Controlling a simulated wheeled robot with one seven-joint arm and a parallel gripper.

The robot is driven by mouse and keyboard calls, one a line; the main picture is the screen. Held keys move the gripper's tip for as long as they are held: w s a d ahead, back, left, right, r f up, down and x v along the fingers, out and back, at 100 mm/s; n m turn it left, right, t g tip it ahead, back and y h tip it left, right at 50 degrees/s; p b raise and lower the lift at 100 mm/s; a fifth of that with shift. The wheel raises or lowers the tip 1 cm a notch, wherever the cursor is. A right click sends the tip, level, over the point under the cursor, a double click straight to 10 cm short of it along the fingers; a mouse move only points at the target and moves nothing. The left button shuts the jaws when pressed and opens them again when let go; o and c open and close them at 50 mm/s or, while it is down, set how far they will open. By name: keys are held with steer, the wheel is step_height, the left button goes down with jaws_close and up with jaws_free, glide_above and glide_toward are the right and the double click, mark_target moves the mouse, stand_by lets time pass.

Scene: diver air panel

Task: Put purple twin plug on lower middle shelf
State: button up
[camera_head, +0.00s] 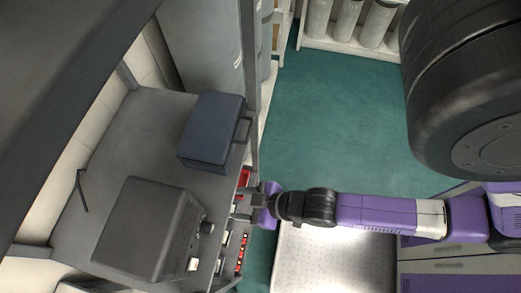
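My gripper (248,198) is at the end of my purple and black arm. It reaches left to the front edge of a grey bench, beside a panel with red parts. Its fingers are small and partly lost against the panel, so I cannot tell whether they are open or shut, or hold anything. I cannot make out a purple twin plug apart from the purple of my own wrist. The lower middle shelf cannot be identified in this view.
On the grey bench (150,115) are a dark blue case (212,130) and a grey box with knobs (148,228). A row of red parts (242,252) lines the front edge. Grey cylinders (348,20) stand in a rack at the back. The green floor (335,120) is clear.

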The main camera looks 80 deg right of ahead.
steer(key=s+r+t, duration=0.2)
steer(key=s+r, duration=0.1)
steer(key=r, duration=0.7)
steer(key=s+r+t, duration=0.1)
steer(key=s+r, duration=0.3)
steer(key=r, duration=0.6)
steer(key=shift+r+t, duration=0.35)
steer(key=shift+t, duration=0.05)
